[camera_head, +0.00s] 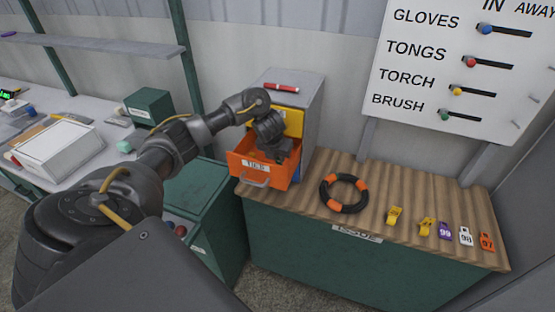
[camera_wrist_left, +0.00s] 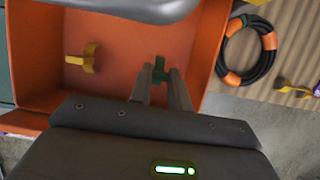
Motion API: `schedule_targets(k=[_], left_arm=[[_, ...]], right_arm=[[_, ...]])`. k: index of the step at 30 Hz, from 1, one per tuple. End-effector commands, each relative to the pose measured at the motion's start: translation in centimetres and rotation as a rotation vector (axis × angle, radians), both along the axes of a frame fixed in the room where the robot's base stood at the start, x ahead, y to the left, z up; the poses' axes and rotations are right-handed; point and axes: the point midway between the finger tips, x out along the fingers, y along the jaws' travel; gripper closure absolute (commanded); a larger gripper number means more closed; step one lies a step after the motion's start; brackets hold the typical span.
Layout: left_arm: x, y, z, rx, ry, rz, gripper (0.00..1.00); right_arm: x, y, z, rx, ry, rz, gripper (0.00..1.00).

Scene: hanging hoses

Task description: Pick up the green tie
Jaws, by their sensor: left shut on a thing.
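The green tie (camera_wrist_left: 160,67) shows in the left wrist view between the fingertips of my left gripper (camera_wrist_left: 163,78), which is shut on it. The tie is over the floor of the open orange drawer (camera_wrist_left: 115,32); I cannot tell whether it touches the floor. In the head view my left gripper (camera_head: 276,153) reaches down into the orange drawer (camera_head: 258,171), and the tie is hidden there. My right gripper is not in view.
A yellow tie (camera_wrist_left: 84,58) lies in the drawer to the left. A coiled black hose (camera_head: 344,193) with orange bands lies on the wooden counter (camera_head: 320,160), with yellow clips and numbered tags further right. A red pen-like item (camera_head: 281,87) lies on the cabinet top.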

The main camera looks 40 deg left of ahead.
Motion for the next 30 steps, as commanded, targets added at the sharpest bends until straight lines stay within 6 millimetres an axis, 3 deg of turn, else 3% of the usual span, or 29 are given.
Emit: schedule_targets(k=[13,21,30], left_arm=[[-0.1,0.3,7.0,0.004,0.000,0.005,1.00],[-0.1,0.2,8.6,0.001,0.002,0.004,1.00],[-0.2,0.2,8.9,0.000,0.004,0.005,1.00]], right_arm=[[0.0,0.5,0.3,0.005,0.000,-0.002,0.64],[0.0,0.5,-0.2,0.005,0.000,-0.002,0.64],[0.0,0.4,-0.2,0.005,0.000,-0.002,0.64]])
